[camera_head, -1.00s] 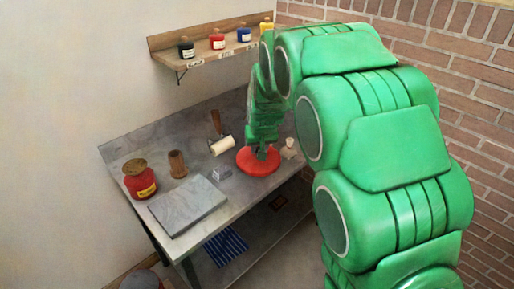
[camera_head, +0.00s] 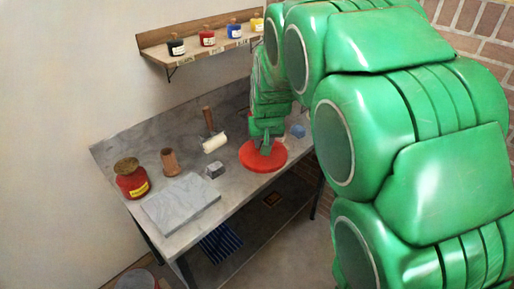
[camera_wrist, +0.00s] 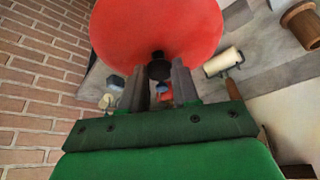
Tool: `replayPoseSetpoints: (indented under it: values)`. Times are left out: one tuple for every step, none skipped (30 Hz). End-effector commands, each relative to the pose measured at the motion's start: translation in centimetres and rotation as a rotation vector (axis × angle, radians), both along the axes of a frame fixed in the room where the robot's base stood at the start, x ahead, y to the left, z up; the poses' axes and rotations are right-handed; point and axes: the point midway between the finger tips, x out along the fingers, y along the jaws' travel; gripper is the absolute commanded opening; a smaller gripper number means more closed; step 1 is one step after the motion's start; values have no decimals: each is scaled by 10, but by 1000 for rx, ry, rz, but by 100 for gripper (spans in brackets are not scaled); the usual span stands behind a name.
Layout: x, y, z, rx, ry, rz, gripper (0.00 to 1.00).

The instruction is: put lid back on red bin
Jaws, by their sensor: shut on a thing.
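My gripper (camera_wrist: 158,76) is shut on the dark knob (camera_wrist: 160,70) of a round red lid (camera_wrist: 155,28). The lid also shows in the head view (camera_head: 263,157), over the right part of the grey workbench (camera_head: 190,228). Whether it touches the bench or hangs above it, I cannot tell. My arm covers part of the view above the lid. A round reddish container with a grey top (camera_head: 136,281), perhaps the red bin, is cut off at the bottom left edge, below bench height.
On the bench are a red jar (camera_head: 131,184), a brown wooden cylinder (camera_head: 170,162), a grey slab (camera_head: 181,203), a white roller (camera_head: 214,143), a small grey block (camera_head: 215,170) and a blue thing (camera_head: 297,131). A shelf (camera_head: 205,50) holds several ink jars. A brick wall (camera_wrist: 40,75) is close by.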

Motion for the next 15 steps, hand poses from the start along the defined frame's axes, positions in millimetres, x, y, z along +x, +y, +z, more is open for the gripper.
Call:
replayPoseSetpoints:
  values:
    - [13, -10, 7, -1, -6, -33, 0]
    - [19, -16, 10, -1, -6, -53, 0]
    - [27, -23, 13, -1, -1, -81, 0]
    - [33, -29, 16, -2, -1, -102, 0]
    - [40, -34, 21, -1, -5, -121, 0]
    - [48, -42, 26, -2, -8, -147, 0]
    - [52, -47, 29, -3, -6, -167, 0]
    - [57, -53, 32, -3, -4, -187, 0]
    - [65, -60, 37, -2, -7, -210, 0]
    - [70, -64, 41, -1, -9, -228, 0]
    - [74, -69, 43, -1, -8, -243, 0]
    - [78, -74, 45, -1, -4, -262, 0]
    - [81, -78, 47, -2, -2, -276, 0]
    - [83, -81, 48, -2, -2, -287, 0]
    - [88, -84, 52, -1, -4, -299, 0]
